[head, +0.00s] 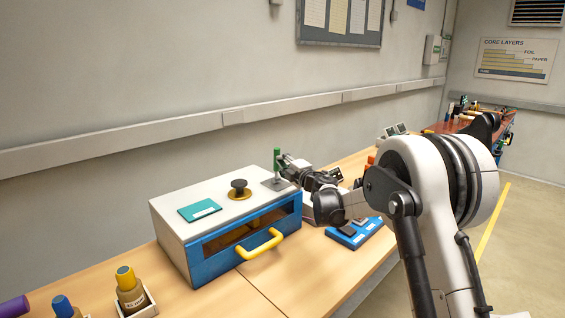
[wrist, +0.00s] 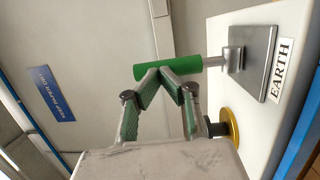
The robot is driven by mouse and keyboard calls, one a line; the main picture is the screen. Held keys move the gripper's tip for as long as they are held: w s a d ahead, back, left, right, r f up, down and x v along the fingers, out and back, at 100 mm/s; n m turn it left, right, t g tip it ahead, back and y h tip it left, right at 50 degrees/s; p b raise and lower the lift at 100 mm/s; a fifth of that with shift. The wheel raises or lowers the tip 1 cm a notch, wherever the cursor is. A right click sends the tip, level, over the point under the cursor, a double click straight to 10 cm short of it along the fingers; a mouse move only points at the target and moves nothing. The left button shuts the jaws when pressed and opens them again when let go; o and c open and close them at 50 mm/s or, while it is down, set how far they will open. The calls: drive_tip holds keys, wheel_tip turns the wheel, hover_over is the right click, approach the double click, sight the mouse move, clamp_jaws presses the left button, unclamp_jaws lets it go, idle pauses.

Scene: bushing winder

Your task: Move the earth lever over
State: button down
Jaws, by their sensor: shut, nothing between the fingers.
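The earth lever is a green cylindrical handle on a metal stem. It stands upright on the box top in the head view (head: 277,159) and lies across the upper middle of the wrist view (wrist: 190,69). Its grey base plate (wrist: 257,66) sits beside a white label reading EARTH (wrist: 281,70). My gripper (wrist: 170,70) is shut, its fingertips together at the side of the green handle, with nothing between them. They look close to or against the handle; I cannot tell if they touch. In the head view my gripper (head: 286,163) is just right of the lever, partly hiding it.
The white box (head: 168,208) has a blue front with a window and yellow handle (head: 261,244). On top are a black knob (head: 239,186) and a teal plate (head: 199,211). A blue tray (head: 345,239) is right; bottles (head: 129,283) stand front left.

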sight(275, 157)
drive_tip(key=shift+a, duration=0.1)
drive_tip(key=shift+s+a+r+b+x, duration=0.1)
drive_tip(key=shift+b+x, duration=0.55)
drive_tip(key=shift+x, duration=0.15)
drive_tip(key=shift+s+a+r+b+x, duration=0.1)
drive_tip(key=shift+a+b+x, duration=0.05)
drive_tip(key=shift+b+x, duration=0.55)
drive_tip(key=shift+s+a+r+b+x, duration=0.1)
drive_tip(key=shift+b+x, duration=0.45)
drive_tip(key=shift+x, duration=0.35)
drive_tip(key=shift+w, duration=0.1)
